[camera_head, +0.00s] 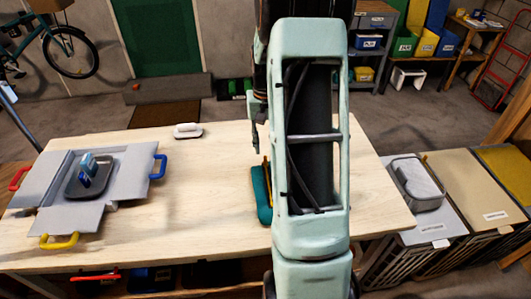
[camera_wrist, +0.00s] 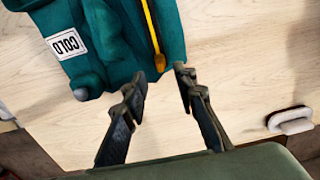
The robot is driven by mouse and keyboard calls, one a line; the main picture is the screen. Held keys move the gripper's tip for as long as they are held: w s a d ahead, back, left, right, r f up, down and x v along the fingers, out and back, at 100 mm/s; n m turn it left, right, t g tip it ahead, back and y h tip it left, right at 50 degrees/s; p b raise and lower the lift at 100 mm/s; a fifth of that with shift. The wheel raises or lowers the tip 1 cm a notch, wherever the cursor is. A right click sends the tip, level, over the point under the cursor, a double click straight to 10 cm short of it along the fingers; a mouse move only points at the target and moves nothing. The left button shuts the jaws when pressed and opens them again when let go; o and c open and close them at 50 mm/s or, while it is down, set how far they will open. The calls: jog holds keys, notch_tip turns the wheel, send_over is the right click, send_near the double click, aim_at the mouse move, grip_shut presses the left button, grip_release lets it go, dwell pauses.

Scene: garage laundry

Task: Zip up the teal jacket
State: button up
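The teal jacket (camera_wrist: 110,40) lies on the wooden table and fills the upper left of the wrist view. It carries a white label reading COLD, upside down in that view. In the head view only a narrow strip of the jacket (camera_head: 262,195) shows; my arm hides the rest.
The wooden table (camera_head: 190,190) has clear room left of the jacket. A white handled object (camera_head: 187,130) lies at its back edge and also shows in the wrist view (camera_wrist: 290,120). A grey folding board (camera_head: 120,160) with coloured handles holds a dark tray at left. Bins (camera_head: 430,215) stand right.

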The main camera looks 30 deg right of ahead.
notch_tip(320, 180, up, 8)
jog(key=shift+f, duration=0.15)
dwell(0.6)
